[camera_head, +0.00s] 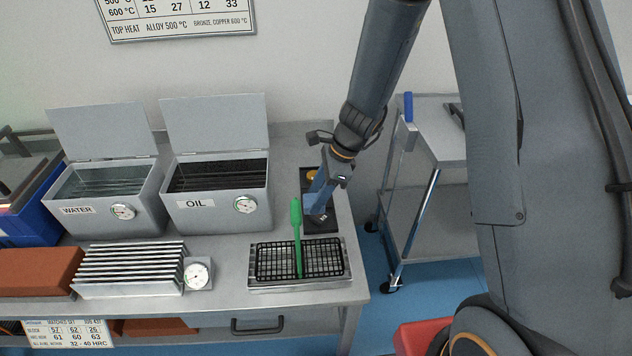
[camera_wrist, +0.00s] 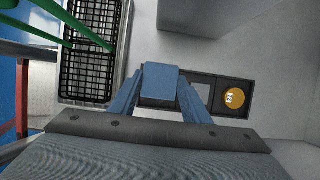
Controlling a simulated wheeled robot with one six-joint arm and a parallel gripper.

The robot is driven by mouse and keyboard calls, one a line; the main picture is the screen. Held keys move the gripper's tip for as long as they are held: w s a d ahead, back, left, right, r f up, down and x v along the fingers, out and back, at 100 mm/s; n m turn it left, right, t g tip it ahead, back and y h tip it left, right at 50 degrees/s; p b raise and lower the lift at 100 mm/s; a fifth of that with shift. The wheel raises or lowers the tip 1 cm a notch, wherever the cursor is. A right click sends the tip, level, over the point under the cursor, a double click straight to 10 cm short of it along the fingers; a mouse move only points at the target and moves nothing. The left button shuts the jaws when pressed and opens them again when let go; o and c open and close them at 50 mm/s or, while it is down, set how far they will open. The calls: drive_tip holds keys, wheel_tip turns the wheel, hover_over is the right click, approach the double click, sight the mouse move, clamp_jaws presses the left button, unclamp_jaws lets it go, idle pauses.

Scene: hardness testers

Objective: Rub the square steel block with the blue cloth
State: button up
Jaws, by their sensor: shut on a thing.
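My gripper (camera_head: 336,178) is shut on the blue cloth (camera_head: 319,196) and holds it over the black holder (camera_head: 333,221). In the wrist view the cloth (camera_wrist: 160,80) is folded between the fingers and hangs over the holder (camera_wrist: 250,83). The square steel block (camera_head: 322,217) shows as a small light, marked patch in the near part of the holder, just below the cloth. In the wrist view the cloth and gripper largely hide that part. I cannot tell whether cloth and block touch. A round gold-coloured piece (camera_head: 312,175) sits at the holder's far end.
A black wire basket (camera_head: 265,262) with a green upright handle (camera_head: 296,225) stands in front of the holder. The open WATER tank (camera_head: 105,200) and OIL tank (camera_head: 216,200) stand to the left. A dial gauge (camera_head: 198,275) sits near the front. A cart (camera_head: 440,150) stands right.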

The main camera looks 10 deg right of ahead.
drive_tip(key=shift+r+p, duration=1.3)
drive_tip(key=shift+r, duration=0.3)
